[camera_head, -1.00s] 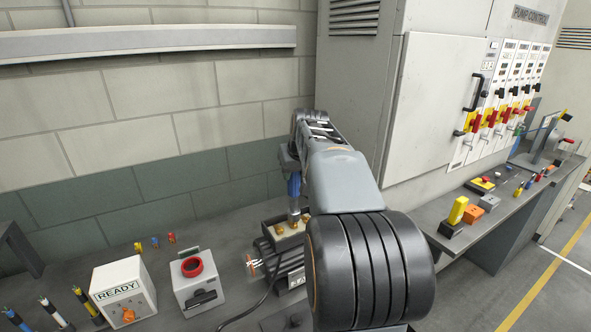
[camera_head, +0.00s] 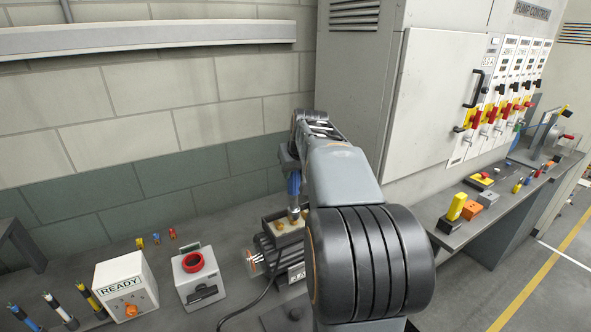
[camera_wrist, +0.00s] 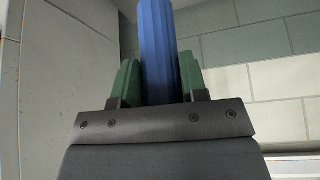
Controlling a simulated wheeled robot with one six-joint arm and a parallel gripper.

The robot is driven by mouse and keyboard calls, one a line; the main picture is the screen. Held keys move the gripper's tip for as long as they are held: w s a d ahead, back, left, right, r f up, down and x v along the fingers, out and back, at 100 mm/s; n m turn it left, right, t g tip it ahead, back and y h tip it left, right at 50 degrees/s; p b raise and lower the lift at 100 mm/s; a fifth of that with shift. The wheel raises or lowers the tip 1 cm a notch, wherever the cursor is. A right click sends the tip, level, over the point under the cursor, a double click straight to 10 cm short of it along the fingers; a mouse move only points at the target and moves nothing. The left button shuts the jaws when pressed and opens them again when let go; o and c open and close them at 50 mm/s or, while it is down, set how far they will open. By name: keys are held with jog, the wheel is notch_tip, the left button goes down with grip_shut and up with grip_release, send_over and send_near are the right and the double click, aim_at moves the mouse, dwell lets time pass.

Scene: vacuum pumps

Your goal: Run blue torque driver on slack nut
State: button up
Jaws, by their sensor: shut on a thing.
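The blue torque driver (camera_head: 294,184) is upright in my gripper, its lower end down at the terminal box of the pump motor. In the wrist view the blue driver (camera_wrist: 158,50) stands between the two green fingers of my gripper (camera_wrist: 160,82), which is shut on it. Brass nuts (camera_head: 281,225) sit in the open box (camera_head: 268,219). The driver tip is at or just above a nut on the right side; I cannot tell if it touches. Part of the box is hidden behind my arm, and which nut is slack does not show.
A white READY box (camera_head: 125,285) and a grey box with a red ring (camera_head: 196,277) stand left of the motor. Several cable ends (camera_head: 60,310) stand at the far left. A cable runs along the bench front. The control cabinet (camera_head: 430,110) rises close on the right.

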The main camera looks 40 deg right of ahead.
aim_at(296, 177)
jog(key=shift+f, duration=0.25)
jog(key=shift+f+b, duration=0.8)
jog(key=shift+b, duration=0.1)
jog(key=shift+f+b, duration=0.4)
jog(key=shift+b, duration=0.05)
dwell(1.1)
jog(key=shift+s+f, duration=0.1)
jog(key=shift+f, duration=0.3)
dwell(1.6)
jog(key=shift+r, duration=0.15)
